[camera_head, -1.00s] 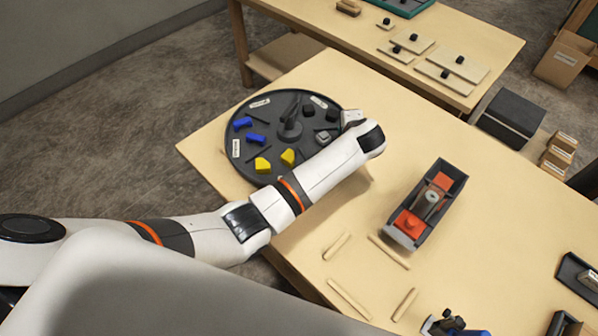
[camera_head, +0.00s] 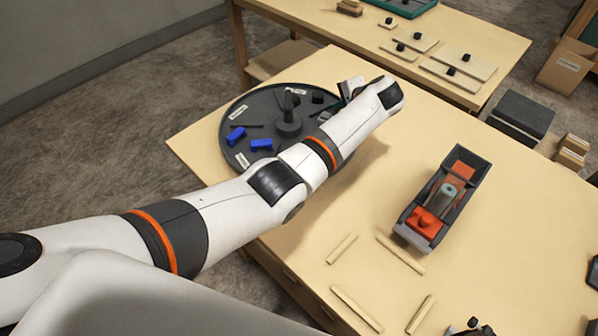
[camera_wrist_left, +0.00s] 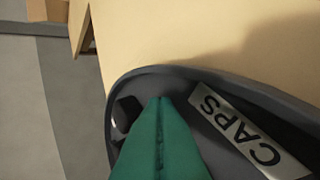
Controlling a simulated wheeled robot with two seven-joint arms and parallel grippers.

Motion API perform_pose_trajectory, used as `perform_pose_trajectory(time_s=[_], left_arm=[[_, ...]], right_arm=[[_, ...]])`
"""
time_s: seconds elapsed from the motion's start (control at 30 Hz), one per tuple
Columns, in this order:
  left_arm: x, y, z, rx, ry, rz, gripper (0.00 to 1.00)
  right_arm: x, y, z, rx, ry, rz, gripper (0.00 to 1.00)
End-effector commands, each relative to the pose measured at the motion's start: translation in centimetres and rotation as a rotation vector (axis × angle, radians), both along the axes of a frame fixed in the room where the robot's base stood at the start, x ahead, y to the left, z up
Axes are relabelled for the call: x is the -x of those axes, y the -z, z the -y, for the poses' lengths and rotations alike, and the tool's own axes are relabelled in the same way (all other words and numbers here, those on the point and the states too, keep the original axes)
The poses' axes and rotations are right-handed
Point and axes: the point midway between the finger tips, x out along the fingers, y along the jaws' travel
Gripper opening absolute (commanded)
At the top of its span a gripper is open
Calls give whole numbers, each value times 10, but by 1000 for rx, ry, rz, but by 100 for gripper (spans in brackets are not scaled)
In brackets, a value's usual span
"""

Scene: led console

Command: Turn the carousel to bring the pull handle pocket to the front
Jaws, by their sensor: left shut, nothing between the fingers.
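The carousel (camera_head: 265,105) is a round dark tray with a raised rim and a central post (camera_head: 289,121), on the wooden table. Two blue parts (camera_head: 261,144) lie at its front left, and dark parts lie at its back. My left arm covers its front right. My left gripper (camera_wrist_left: 160,101) is shut and empty, its green fingers over the tray near the rim, beside a white label reading CAPS (camera_wrist_left: 242,132). Whether they touch the tray is unclear. The other labels are too small to read, so I cannot tell which pocket is the pull handle's.
A dark open box (camera_head: 443,197) with orange parts stands to the right of the carousel. Several wooden strips (camera_head: 400,254) lie in front of it. A second table (camera_head: 440,25) with small knobbed boards stands behind. The tabletop between carousel and box is clear.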

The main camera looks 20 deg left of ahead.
Motion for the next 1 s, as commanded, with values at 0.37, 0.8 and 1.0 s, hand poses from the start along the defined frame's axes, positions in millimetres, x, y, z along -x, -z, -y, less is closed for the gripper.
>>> perform_pose_trajectory(time_s=[0.37, 0.8, 1.0], left_arm=[[-12, 3, -13, -1, -120, 0, 0], [-15, 0, -17, 0, -156, -1, 0], [-15, 0, -17, 0, -156, 0, 0]], right_arm=[[0, 37, 0, 0, 0, 0, 36], [0, 44, 0, 0, 0, 0, 36], [0, 44, 0, 0, 0, 0, 36]])
